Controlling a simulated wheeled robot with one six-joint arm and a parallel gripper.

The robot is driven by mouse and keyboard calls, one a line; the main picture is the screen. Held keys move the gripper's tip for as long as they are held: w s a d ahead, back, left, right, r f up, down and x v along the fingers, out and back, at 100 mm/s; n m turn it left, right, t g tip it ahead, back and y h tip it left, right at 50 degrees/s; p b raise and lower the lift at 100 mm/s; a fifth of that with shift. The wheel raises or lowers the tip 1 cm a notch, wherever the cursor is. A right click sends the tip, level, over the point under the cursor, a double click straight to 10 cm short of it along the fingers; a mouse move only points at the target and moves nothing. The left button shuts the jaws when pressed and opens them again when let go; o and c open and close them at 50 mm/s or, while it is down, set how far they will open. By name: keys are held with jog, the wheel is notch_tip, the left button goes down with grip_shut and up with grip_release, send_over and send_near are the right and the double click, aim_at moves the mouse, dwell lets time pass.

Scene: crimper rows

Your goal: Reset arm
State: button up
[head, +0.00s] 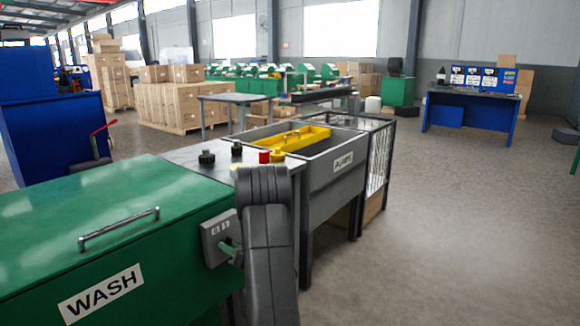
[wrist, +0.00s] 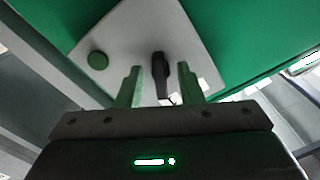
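My arm rises in front of the green WASH machine (head: 150,225) in the head view. My gripper (head: 231,252) is at the grey control box on the machine's right end, partly hidden behind my arm. In the wrist view my gripper (wrist: 159,70) is open, its two fingers apart. A black switch handle (wrist: 160,62) on the grey plate (wrist: 125,38) shows between the fingers, with no clear contact. A round green button (wrist: 98,60) is to its left.
Next to the machine is a table with dark knobs (head: 207,158) and red and yellow parts (head: 264,157). Beyond it a grey tub (head: 335,172) holds a yellow tray (head: 290,139). A blue workbench (head: 470,117) stands at the back right.

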jog(key=shift+s+d, duration=0.1)
jog(key=p+v, duration=0.2)
jog(key=v, duration=1.2)
jog(key=w+a+n+b, duration=0.4)
jog(key=w+a+n, duration=0.4)
jog(key=a, duration=0.3)
jog(key=shift+w+n+b, duration=0.35)
jog(key=shift+w+n, duration=0.05)
jog(key=shift+n, duration=0.1)
jog(key=shift+r, duration=0.1)
